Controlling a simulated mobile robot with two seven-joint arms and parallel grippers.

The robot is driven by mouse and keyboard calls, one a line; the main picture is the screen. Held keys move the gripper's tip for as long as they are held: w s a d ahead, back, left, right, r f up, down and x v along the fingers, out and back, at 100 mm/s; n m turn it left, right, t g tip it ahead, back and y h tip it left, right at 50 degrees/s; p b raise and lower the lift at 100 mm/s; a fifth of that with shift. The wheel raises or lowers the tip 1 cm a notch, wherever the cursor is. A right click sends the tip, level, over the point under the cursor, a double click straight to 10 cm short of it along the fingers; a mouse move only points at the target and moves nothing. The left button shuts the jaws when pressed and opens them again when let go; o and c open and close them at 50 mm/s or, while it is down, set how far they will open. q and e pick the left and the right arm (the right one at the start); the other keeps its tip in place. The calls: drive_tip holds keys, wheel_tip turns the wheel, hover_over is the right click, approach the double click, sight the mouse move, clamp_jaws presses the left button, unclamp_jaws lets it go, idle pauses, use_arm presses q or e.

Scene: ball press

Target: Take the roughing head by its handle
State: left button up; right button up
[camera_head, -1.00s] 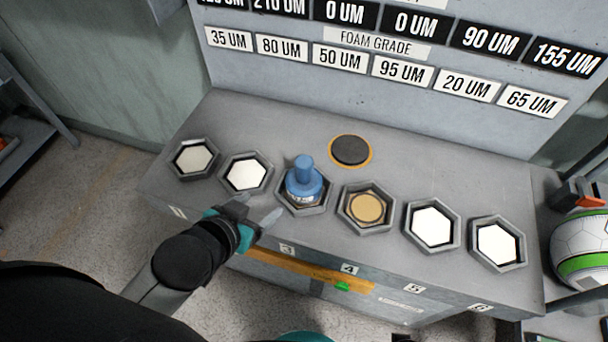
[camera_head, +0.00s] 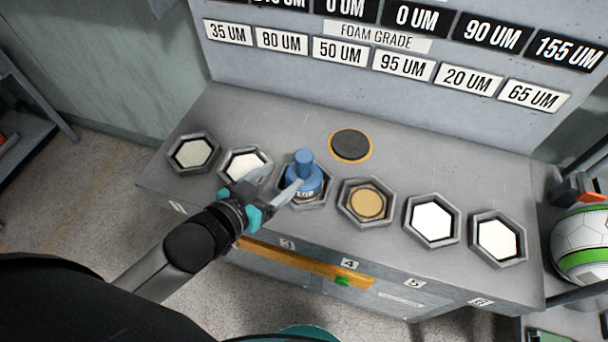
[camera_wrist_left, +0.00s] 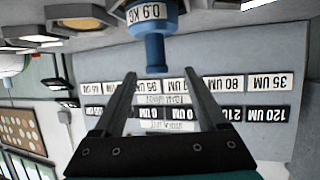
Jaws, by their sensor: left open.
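The blue roughing head (camera_head: 304,163) stands upright in a hexagonal socket, third from the left on the grey bench, with its round handle up. In the left wrist view the roughing head (camera_wrist_left: 152,18) appears upside down, with a label reading 0.9 KG. Its blue handle (camera_wrist_left: 155,52) points down between the finger lines, just beyond the fingertips. My left gripper (camera_head: 281,180) is open and empty in front of and left of the head, with one finger overlapping its base in the picture. I cannot tell whether they touch. My right gripper is not in view.
Other hexagonal sockets line the bench: pale pads (camera_head: 432,222) fill several, and a tan disc (camera_head: 367,203) sits right of the head. A black disc with an orange rim (camera_head: 350,146) lies behind. A label panel (camera_head: 300,68) rises at the back. A ball (camera_head: 582,245) is at right.

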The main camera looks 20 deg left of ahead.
sight(312, 155)
use_arm(q)
drive_tip(key=x, duration=0.6)
drive_tip(key=shift+w+d+f+b, duration=0.1)
drive_tip(key=shift+w+b, duration=0.2)
drive_tip(key=shift+b, duration=0.1)
drive_tip(key=shift+d+b+x, duration=0.15)
drive_tip(key=shift+b+x, duration=0.05)
drive_tip(key=shift+x, duration=1.15)
drive_tip(key=shift+d+b+x, duration=0.15)
drive_tip(key=shift+b+x, duration=0.05)
drive_tip(key=shift+x, duration=1.1)
drive_tip(key=shift+s, duration=0.1)
clamp_jaws()
drive_tip(key=shift+r, duration=0.3)
